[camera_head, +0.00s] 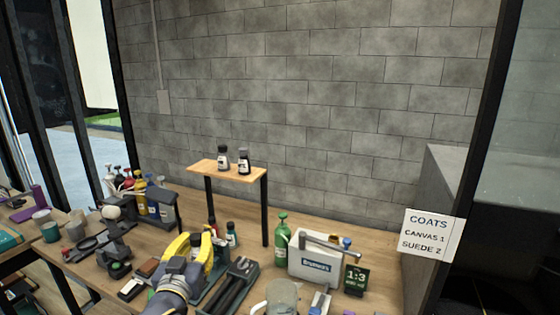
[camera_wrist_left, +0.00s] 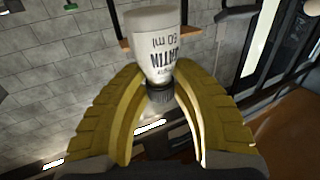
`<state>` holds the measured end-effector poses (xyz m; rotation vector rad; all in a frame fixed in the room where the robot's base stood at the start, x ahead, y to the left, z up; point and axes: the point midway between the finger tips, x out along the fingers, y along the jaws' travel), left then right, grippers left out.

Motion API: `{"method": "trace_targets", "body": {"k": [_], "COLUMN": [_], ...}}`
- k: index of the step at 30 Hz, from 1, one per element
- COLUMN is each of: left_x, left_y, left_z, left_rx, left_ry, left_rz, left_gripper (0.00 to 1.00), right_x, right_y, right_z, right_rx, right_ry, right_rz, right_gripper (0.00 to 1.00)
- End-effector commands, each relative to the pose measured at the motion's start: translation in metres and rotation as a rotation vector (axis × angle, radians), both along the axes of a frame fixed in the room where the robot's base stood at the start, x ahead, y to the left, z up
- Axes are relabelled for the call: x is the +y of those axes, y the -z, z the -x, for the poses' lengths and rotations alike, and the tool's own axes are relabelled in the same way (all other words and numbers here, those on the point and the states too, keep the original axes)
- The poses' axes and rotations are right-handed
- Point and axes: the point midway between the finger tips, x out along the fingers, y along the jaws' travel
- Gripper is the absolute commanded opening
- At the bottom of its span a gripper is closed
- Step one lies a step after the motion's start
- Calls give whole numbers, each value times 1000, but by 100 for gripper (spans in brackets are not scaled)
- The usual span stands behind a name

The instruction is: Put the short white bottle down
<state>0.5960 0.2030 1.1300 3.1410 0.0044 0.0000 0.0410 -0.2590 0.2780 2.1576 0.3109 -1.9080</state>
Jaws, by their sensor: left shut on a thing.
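My left gripper (camera_head: 200,240), with yellow fingers, is low over the middle of the table in the head view. In the left wrist view my left gripper (camera_wrist_left: 160,95) is shut around the dark neck or cap of the short white bottle (camera_wrist_left: 152,40). The bottle has dark lettering including "50 ml", and its white body extends beyond the fingertips. In the head view I cannot clearly make out the held bottle at the fingers. My right gripper is not in view.
A small raised wooden shelf (camera_head: 200,167) carries two dark-capped bottles (camera_head: 223,159). A dark tray (camera_head: 232,285) lies near the gripper. Several bottles crowd a rack at left.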

Motion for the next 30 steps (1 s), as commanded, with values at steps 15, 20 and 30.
{"method": "trace_targets", "body": {"k": [15,20,30], "left_x": [-1,-1,-2], "left_y": [96,101,87], "left_z": [41,46,76], "left_rx": [2,-2,2], "left_ry": [3,6,10], "left_rz": [-1,-1,0], "left_gripper": [0,0,0], "right_x": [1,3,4], "right_y": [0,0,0], "right_z": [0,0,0], "right_rx": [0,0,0], "right_ry": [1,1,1], "right_rz": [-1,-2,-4], "right_gripper": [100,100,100]}}
